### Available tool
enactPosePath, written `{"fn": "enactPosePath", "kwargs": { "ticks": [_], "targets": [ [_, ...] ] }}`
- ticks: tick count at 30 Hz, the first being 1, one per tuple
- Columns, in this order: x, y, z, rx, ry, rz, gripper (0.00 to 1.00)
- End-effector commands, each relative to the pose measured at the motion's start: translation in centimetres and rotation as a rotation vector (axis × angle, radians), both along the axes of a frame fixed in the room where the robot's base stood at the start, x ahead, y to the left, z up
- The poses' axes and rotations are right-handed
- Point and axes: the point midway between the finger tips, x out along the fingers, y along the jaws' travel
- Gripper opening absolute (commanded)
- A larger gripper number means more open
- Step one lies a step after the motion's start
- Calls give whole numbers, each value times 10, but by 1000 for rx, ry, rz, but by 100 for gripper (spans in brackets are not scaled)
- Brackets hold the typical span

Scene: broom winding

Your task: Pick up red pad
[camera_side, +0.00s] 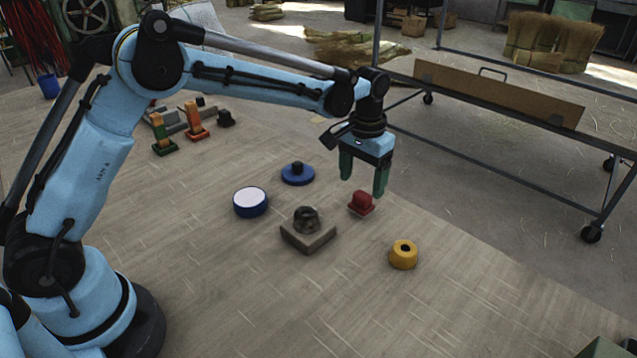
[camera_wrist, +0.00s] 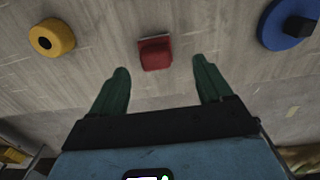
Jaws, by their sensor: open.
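The red pad (camera_side: 361,204) is a small red block with a raised top, sitting on the wooden table surface near its right edge in the side view. In the wrist view the red pad (camera_wrist: 155,54) lies ahead of the fingertips, between their lines and slightly left of centre. My gripper (camera_side: 363,182) has green fingers and hangs above the table, close to the pad. Its fingers are apart with nothing between them in the wrist view (camera_wrist: 160,78). I cannot tell exactly how high the fingertips are over the pad.
A yellow ring (camera_side: 403,254), a grey block with a dark coil (camera_side: 309,236), a white-topped blue disc (camera_side: 250,202) and a blue disc with a black knob (camera_side: 298,175) stand around the pad. A metal-framed cart (camera_side: 497,92) stands beyond. The front of the table is clear.

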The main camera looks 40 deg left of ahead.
Motion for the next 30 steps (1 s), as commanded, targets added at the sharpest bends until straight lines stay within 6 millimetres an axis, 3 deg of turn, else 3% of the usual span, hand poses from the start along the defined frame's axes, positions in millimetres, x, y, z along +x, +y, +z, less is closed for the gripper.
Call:
{"fn": "enactPosePath", "kwargs": {
  "ticks": [9,19,30],
  "targets": [
    [-1,-6,-42,0,-1,0,79],
    [-1,-6,-49,0,-1,0,79],
    [-1,-6,-48,0,-1,0,22]
  ]
}}
